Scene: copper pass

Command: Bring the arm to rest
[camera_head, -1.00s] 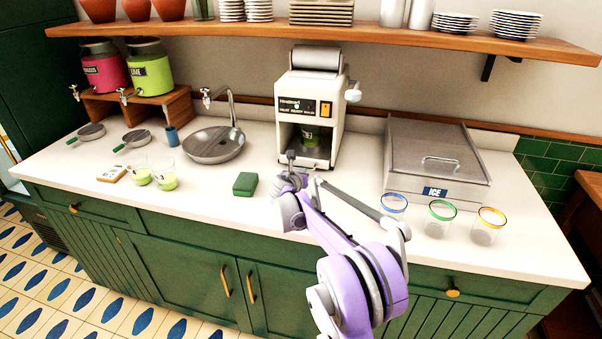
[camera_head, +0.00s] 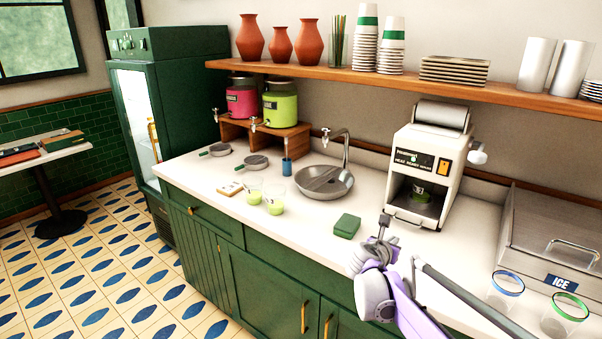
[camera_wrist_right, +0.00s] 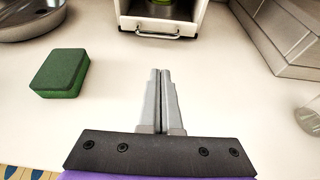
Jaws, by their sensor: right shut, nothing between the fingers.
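My right arm, purple and grey, comes in from the bottom right of the head view. Its gripper (camera_head: 384,222) hangs over the white counter (camera_head: 180,170), in front of the white sealing machine (camera_head: 430,160) and to the right of a green sponge (camera_head: 347,226). In the right wrist view, the two grey fingers (camera_wrist_right: 160,72) lie together with nothing between them. They point towards the machine's opening and appear apart from it. The left gripper is not in view.
A cup (camera_head: 420,193) stands inside the machine. The ice bin (camera_head: 560,235) and rimmed glasses (camera_head: 507,285) are to the right. Bare counter surrounds the sponge.

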